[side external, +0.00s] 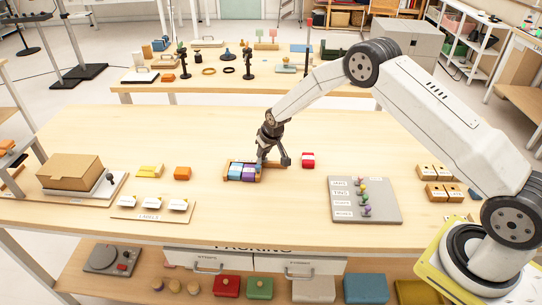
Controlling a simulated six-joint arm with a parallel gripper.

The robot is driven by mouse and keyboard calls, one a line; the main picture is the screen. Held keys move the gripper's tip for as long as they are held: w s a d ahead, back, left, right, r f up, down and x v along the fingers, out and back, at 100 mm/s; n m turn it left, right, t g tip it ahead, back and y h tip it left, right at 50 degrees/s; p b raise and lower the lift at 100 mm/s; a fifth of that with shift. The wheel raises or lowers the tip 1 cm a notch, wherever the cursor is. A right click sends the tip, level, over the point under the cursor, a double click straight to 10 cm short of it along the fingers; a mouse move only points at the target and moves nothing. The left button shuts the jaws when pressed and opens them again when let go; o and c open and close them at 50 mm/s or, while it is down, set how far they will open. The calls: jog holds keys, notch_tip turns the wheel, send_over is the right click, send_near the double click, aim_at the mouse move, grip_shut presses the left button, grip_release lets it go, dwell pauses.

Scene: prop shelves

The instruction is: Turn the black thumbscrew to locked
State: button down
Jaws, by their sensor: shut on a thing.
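My gripper (272,160) is low over the right end of a small wooden tray (257,180). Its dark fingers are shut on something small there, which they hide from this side. The tray holds blue blocks (236,172) and a purple block (249,174) left of my gripper. I cannot make out the black thumbscrew at the tray, nor tell whether it is what I hold. A small dark knob (111,178) stands on the white base beside the cardboard box at the left, well away from my gripper.
A red block (308,160) lies right of the tray. A grey board (387,210) with coloured pegs is farther right. A labelled wooden board (127,212), an orange block (182,173) and a yellow piece (150,170) are at the left. The table behind the tray is clear.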

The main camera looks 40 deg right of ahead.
jog(key=shift+a+f+m+g+h, duration=0.15)
jog(key=shift+m+h, duration=0.2)
jog(key=shift+m, duration=0.7)
jog(key=shift+r+m+g+h, duration=0.15)
jog(key=shift+m+h, duration=0.25)
jog(key=shift+m, duration=0.7)
jog(key=shift+a+f+m+g+h, duration=0.1)
jog(key=shift+m+g+h, duration=0.2)
jog(key=shift+m, duration=0.75)
jog(key=m, duration=0.3)
jog(key=m+g+h, duration=0.1)
jog(key=m, duration=0.2)
jog(key=shift+w+a+g+h, duration=0.1)
jog(key=shift+w+g+h, duration=0.05)
jog(key=shift+g+h, duration=0.15)
jog(key=shift+m, duration=0.3)
jog(key=shift+c, duration=2.1)
grip_release()
jog(key=shift+a+r, duration=0.1)
jog(key=shift+r, duration=0.35)
jog(key=v, duration=0.7)
